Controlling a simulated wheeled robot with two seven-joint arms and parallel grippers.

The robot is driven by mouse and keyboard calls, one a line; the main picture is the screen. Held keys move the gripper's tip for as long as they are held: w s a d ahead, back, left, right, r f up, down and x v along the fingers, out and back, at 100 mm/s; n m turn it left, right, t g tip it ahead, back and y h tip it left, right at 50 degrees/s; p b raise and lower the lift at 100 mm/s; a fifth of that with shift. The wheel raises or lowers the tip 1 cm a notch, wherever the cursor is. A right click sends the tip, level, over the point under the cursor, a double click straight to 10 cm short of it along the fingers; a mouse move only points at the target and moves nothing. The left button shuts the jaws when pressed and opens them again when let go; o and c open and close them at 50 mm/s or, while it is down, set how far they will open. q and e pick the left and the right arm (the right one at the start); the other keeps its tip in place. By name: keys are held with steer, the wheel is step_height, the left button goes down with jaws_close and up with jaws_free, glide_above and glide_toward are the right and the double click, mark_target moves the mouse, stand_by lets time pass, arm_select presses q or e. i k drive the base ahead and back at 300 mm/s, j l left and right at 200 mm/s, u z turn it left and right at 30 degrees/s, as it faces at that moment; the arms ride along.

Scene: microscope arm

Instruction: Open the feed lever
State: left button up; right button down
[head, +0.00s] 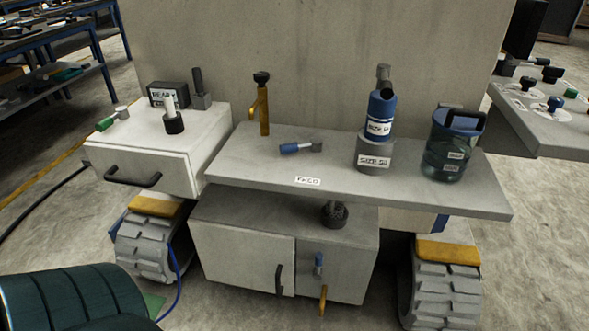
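A label (308,181) that seems to read FEED sits near the front edge of the grey shelf (450,199). An upright yellow post (264,115) with a black knob stands at the shelf's back left. I cannot tell for certain which of these the label names. Neither of my grippers is in view.
A blue bottle (381,108) on a grey base and a dark green jar (448,150) stand at the shelf's right. A white cabinet (150,150) with a black handle is on the left. A lower cabinet (240,255) sits beneath. The shelf's front middle is clear.

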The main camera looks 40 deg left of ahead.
mark_target(315, 145)
steer(key=u, duration=1.2)
steer(key=j+z, duration=0.2)
steer(key=l, duration=0.1)
